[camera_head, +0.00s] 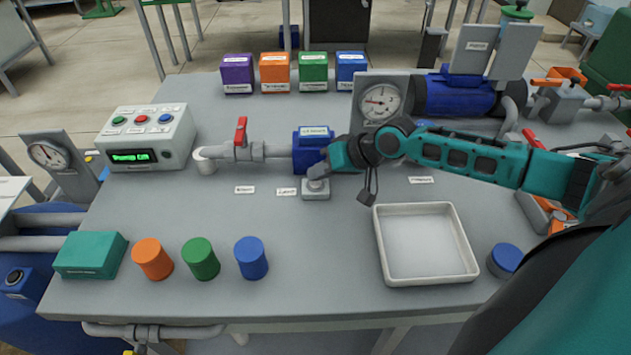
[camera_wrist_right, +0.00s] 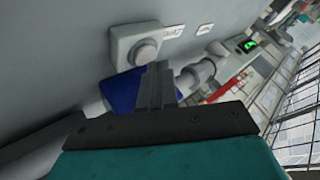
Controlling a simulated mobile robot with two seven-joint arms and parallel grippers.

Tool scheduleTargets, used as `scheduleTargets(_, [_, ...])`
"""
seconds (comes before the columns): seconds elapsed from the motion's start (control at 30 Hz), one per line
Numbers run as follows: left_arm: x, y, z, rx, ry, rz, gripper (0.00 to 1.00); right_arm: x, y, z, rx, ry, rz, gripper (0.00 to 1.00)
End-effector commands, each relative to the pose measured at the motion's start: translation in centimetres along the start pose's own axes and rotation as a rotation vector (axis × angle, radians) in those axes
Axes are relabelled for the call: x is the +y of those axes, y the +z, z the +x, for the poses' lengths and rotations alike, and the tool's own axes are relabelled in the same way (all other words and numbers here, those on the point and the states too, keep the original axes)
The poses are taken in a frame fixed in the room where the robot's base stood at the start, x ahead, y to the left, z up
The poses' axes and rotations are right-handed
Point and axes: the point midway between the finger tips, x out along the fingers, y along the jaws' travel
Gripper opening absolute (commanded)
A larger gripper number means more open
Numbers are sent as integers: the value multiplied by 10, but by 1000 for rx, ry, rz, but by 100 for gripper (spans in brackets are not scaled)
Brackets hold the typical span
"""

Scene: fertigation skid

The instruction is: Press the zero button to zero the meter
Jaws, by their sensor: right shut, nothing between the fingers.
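A small grey box with a round grey button on top (camera_head: 316,190) stands on the bench in front of the blue meter body (camera_head: 311,145), which sits in the pipe line. The button (camera_wrist_right: 144,50) shows bare in the right wrist view, and part of the blue meter (camera_wrist_right: 118,92) shows below it. My right gripper (camera_head: 317,173) is shut and empty, its fingertips right at the button in the head view. In the wrist view its fingers (camera_wrist_right: 157,68) end close beside the button. I cannot tell whether they touch it. My left gripper is not in view.
A pump control box (camera_head: 147,138) with a lit green display is at left. A red-handled valve (camera_head: 240,135) is left of the meter. A dial gauge (camera_head: 380,102) stands behind my right arm. A white tray (camera_head: 466,262) is at front right; colored cylinders (camera_head: 201,260) are at front left.

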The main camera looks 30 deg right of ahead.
Motion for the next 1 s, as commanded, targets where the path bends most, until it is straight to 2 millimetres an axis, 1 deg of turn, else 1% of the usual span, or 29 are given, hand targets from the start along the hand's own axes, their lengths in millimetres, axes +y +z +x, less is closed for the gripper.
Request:
scheduleTargets(0.23, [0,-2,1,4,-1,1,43,0,0,0,0,0,0,0])
scheduleTargets(1.0, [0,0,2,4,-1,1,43,5,5,6,-1,1,0,0])
